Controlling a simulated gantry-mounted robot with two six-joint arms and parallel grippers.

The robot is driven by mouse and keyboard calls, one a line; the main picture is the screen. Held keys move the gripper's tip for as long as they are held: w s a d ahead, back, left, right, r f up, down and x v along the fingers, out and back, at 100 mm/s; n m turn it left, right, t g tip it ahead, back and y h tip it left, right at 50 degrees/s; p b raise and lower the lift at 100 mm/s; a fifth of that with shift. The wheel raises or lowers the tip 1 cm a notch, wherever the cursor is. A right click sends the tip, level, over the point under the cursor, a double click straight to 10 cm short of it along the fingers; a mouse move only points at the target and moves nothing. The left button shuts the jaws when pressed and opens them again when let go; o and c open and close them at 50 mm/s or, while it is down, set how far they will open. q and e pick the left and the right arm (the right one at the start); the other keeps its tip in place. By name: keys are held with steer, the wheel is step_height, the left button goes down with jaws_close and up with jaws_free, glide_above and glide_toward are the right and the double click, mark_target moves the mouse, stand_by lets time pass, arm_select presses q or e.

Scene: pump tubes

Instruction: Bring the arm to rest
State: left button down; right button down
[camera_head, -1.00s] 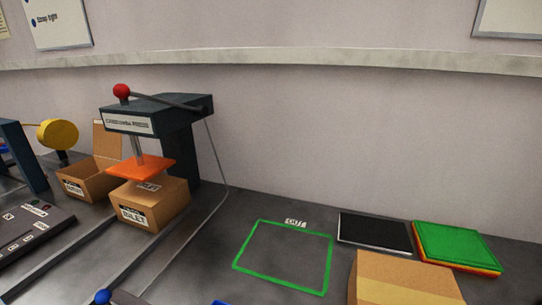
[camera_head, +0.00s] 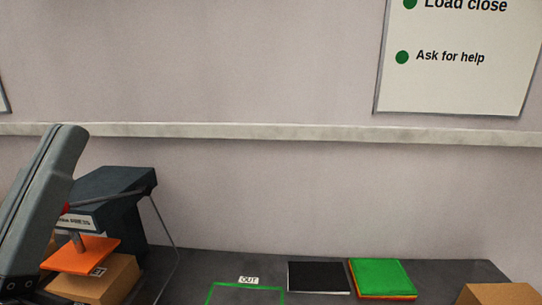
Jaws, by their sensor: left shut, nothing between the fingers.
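The press's orange plate (camera_head: 82,256) sits on top of a cardboard box (camera_head: 112,280), which is cut off by the bottom edge. My right gripper is not in view.
A green outlined square (camera_head: 245,287) marked OUT lies on the dark bench, partly cut off. Beside it are a black panel (camera_head: 318,277) and a stack of coloured sheets (camera_head: 381,276). Another cardboard box (camera_head: 497,294) is at the bottom right.

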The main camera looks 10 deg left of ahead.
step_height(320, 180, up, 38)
steer(key=p, duration=3.8)
